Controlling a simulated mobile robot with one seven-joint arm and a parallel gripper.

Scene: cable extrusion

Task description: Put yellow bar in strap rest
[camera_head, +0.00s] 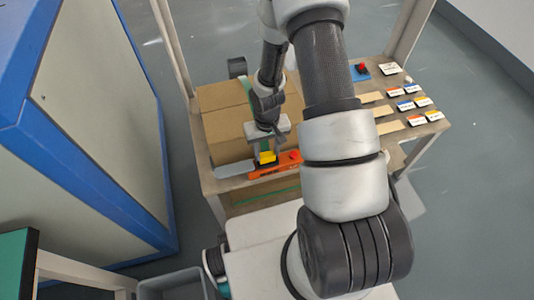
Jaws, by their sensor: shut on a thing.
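My gripper (266,149) points down at the front edge of the workbench, in front of the cardboard boxes. It is shut on a small yellow piece (267,157), which looks like the yellow bar. The yellow piece is right above or against a long orange part (274,171) with a grey rounded left end (236,170). I cannot tell whether they touch. A small red knob (295,155) sits at the right of the orange part. No part is clearly marked as the strap rest. My arm hides part of the bench.
Cardboard boxes (222,125) stand on the bench (211,183), with a green strap (247,87) over them. A red button on a blue plate (359,74) and several coloured label cards (418,101) lie to the right. A large blue and cream cabinet (105,130) stands left.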

